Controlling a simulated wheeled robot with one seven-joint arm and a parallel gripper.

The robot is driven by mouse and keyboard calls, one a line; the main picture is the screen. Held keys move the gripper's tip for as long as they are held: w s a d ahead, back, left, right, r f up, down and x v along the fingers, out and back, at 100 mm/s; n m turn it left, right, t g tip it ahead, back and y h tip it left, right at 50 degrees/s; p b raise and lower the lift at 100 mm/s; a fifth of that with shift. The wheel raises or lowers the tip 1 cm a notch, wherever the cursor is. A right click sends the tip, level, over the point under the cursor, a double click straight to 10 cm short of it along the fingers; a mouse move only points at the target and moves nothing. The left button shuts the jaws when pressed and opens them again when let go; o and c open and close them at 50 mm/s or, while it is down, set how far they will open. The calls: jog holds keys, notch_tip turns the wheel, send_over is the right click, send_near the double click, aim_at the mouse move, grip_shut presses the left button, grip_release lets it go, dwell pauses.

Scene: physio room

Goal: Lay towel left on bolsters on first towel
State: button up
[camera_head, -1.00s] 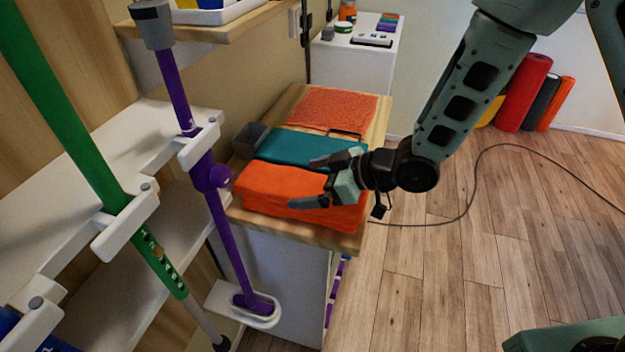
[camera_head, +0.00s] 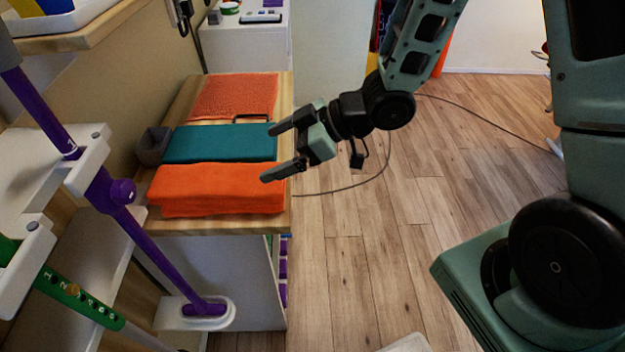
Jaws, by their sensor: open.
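A thick orange folded cloth (camera_head: 218,190) lies at the near end of a wooden-topped cabinet (camera_head: 165,225). A teal folded piece (camera_head: 215,143) lies just behind it. A flatter orange piece with a rough, towel-like surface (camera_head: 235,96) lies at the far end. I cannot tell for sure which of these are towels and which are bolsters. My gripper (camera_head: 268,154) is open and empty, its fingers pointing left over the right edge of the teal and near orange pieces. I cannot tell its height above them.
A small grey bin (camera_head: 153,146) stands at the left of the teal piece. A purple pole (camera_head: 140,233) and a green pole (camera_head: 75,300) in white holders stand at the front left. A white cabinet (camera_head: 245,45) is behind. The wooden floor to the right is mostly clear.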

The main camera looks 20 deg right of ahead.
jog(key=shift+w+a+r+h, duration=0.1)
jog(key=shift+r+h, duration=0.05)
jog(key=shift+h, duration=0.45)
jog(key=shift+r+m+h, duration=0.1)
jog(key=shift+m+h, duration=0.3)
jog(key=shift+h, duration=0.5)
jog(key=s+d+r+m+g+h, duration=0.1)
jog(key=s+r+m+g+h, duration=0.1)
jog(key=s, duration=0.8)
jog(key=s+d+r+m+g+h, duration=0.1)
jog(key=s+h, duration=0.4)
jog(key=s, duration=0.5)
notch_tip(320, 180, up, 3)
jog(key=shift+s+d+f+m+g, duration=0.2)
jog(key=shift+s+m+g, duration=0.2)
jog(key=shift+m+g, duration=0.55)
jog(key=shift+r, duration=0.1)
notch_tip(320, 180, up, 4)
jog(key=p, duration=0.4)
